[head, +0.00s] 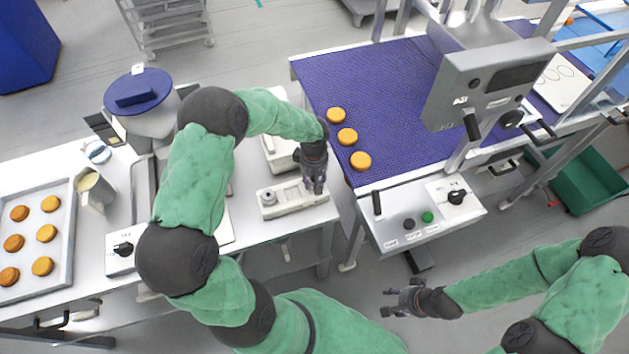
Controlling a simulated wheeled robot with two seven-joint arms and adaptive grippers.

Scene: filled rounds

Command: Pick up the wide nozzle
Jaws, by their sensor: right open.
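A pale nozzle holder (302,201) lies at the right end of the white table. A small grey round piece (268,197), which looks like a nozzle, stands in its left part. I cannot tell whether it is the wide one. My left gripper (317,187) points down over the right part of the holder and hides what is there. Its fingers are too small and dark to show whether they are open or hold anything. My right gripper (393,301) is open and empty, above the floor at lower right, away from the holder.
A blue conveyor belt (395,85) carries three orange rounds (347,136). Its control box (455,197) is right of the table. A tray (65,255) of several rounds, a jug (96,190) and a blue-lidded hopper (138,91) are at left.

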